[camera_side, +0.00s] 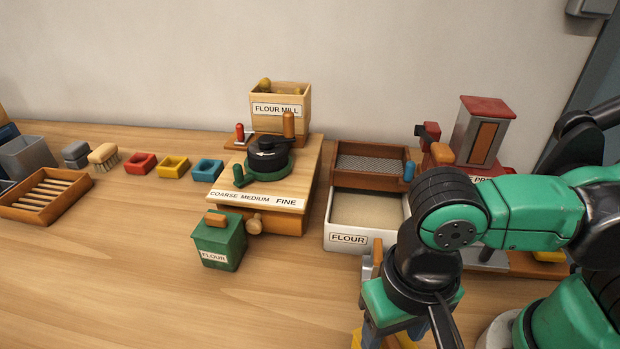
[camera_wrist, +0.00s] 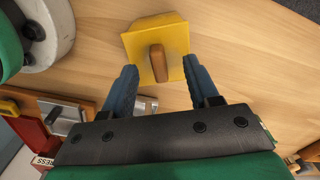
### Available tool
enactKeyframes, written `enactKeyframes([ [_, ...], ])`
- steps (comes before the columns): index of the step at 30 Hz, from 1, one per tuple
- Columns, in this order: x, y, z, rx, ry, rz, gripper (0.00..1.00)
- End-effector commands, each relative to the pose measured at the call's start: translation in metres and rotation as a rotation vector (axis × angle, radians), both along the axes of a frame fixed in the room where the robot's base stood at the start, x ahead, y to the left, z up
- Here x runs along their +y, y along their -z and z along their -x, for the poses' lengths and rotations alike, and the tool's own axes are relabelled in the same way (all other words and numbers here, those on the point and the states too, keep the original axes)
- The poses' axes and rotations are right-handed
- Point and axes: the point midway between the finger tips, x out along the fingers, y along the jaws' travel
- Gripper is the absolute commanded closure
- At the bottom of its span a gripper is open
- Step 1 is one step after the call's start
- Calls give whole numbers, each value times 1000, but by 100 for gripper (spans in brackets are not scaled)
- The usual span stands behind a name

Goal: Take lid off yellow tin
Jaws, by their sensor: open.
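The yellow tin (camera_wrist: 157,35) stands on the table below my gripper, with its lid on; the lid has a brown wooden handle (camera_wrist: 158,63). In the side view only a small part of the yellow tin (camera_side: 400,341) shows at the bottom edge, mostly hidden by my arm. My gripper (camera_wrist: 158,82) is open, its two blue fingers on either side of the handle in the wrist view. I cannot tell whether the fingers are level with the handle. Nothing is held.
A white flour box (camera_side: 347,240) and a wooden-framed sieve (camera_side: 370,163) stand beyond my arm. A green flour tin (camera_side: 219,240) stands in front of the flour mill (camera_side: 265,185). A red press (camera_side: 485,135) is at the right. The front left table is clear.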

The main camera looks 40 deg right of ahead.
Motion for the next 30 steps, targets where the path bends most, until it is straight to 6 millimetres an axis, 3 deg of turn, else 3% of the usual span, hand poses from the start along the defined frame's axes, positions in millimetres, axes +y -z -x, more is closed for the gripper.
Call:
enactKeyframes([
  [14, -1, 10, 0, 0, 0, -1, 46],
  [20, -1, 10, 0, 0, 0, 0, 97],
  [30, -1, 10, 0, 0, 0, 0, 100],
])
